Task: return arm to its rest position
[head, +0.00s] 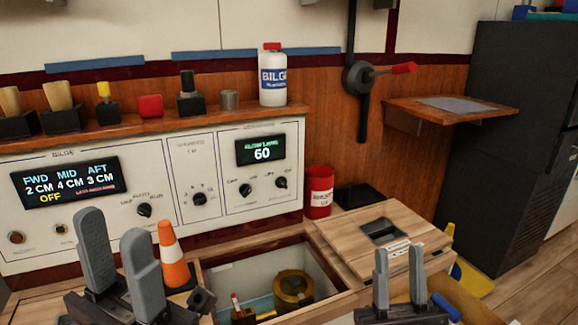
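My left gripper (122,266) is at the lower left, its two grey fingers pointing up with a narrow gap between them and nothing visible in it. It stands in front of the white bilge panel (215,218), left of an orange and white cone (173,255). My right gripper (399,279) is at the lower right, its fingers apart and empty, in front of the wooden hatch cover (345,243). Both arms are mostly out of the picture below.
An open hatch (262,262) with a brass pump part (292,288) inside lies between the grippers. A red can (319,190) stands behind it. A shelf above the panel holds a BILGE bottle (272,80). A red-handled lever (402,68) is on the wall.

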